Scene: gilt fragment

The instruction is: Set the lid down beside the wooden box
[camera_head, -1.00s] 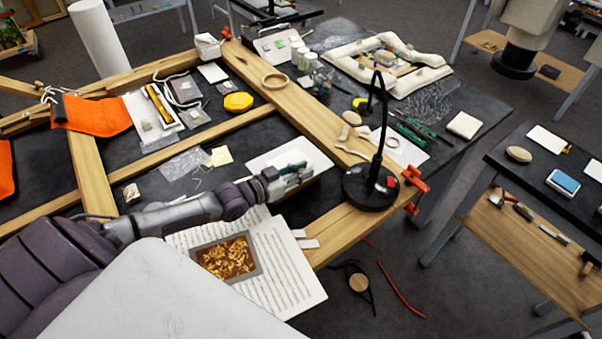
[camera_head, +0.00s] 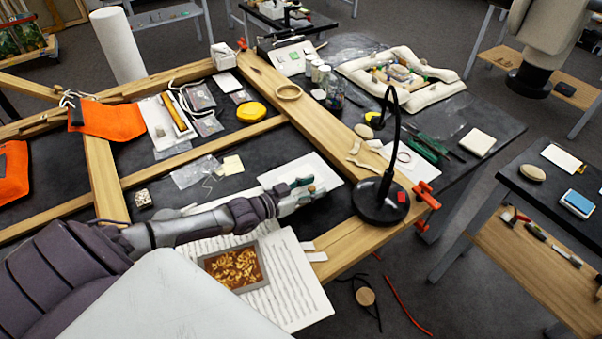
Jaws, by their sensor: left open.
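My left gripper (camera_head: 304,188) is over the near part of a white sheet (camera_head: 322,169), inside the wooden frame. Its fingers are small and partly overlap greenish and dark shapes, so I cannot make out anything held. I cannot pick out a wooden box or its lid with certainty. A grey-edged shallow tray (camera_head: 263,273) with gold and brown fragments lies on printed paper (camera_head: 299,290), below my left forearm. My right gripper is not in view.
A black lamp (camera_head: 383,207) stands on the wooden frame (camera_head: 325,122), just right of my left gripper. Orange cloth (camera_head: 112,119), a yellow object (camera_head: 251,112) and plastic bags lie farther back. A second table (camera_head: 523,182) stands at right.

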